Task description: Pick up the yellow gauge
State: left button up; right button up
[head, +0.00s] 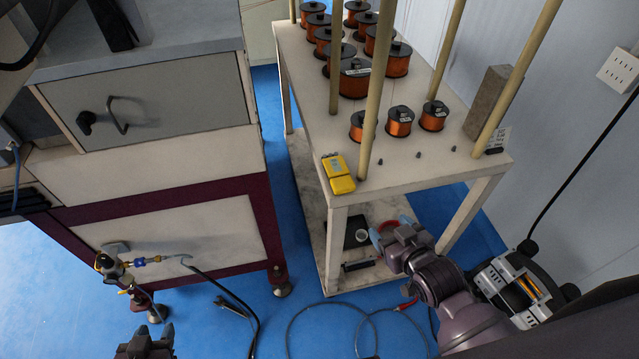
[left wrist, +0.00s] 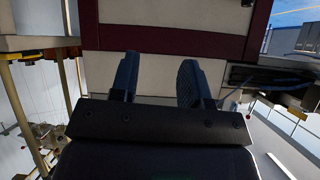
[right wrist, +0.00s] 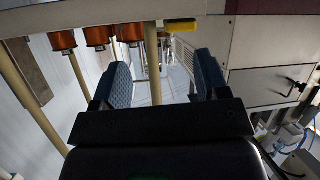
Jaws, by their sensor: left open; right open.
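The yellow gauge (head: 338,174) lies on the top of the white table (head: 430,172), near its front left corner and left of a tan post. It also shows at the top of the right wrist view (right wrist: 180,27), beyond my open fingers. My right gripper (head: 378,235) is in front of the table, below its top and to the right of the gauge; it is open and empty in the right wrist view (right wrist: 160,85). My left gripper (head: 147,340) is low at the bottom left, far from the gauge. It is open and empty in the left wrist view (left wrist: 160,80).
Copper wire spools (head: 399,121) stand on the table between tan posts (head: 376,90). A block (head: 487,102) stands at the right edge. A cabinet (head: 150,100) with a drawer is on the left. Cables (head: 290,325) lie on the blue floor. The table's lower shelf (head: 312,200) holds small items.

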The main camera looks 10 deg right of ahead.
jog(key=w+a+r+n+g+y+p, duration=0.1)
jog(key=w+a+r+g+p, duration=0.15)
jog(key=w+a+r, duration=0.35)
jog(key=w+a+r+n+g+y+p, duration=0.15)
jog(key=w+a+r+p, duration=0.25)
jog(key=w+r, duration=0.4)
jog(key=m+g+h, duration=0.4)
jog(key=m+g, duration=0.1)
send_near(344, 184)
jog(key=shift+n, duration=0.35)
jog(key=shift+x, duration=4.7)
jog(key=c, duration=0.7)
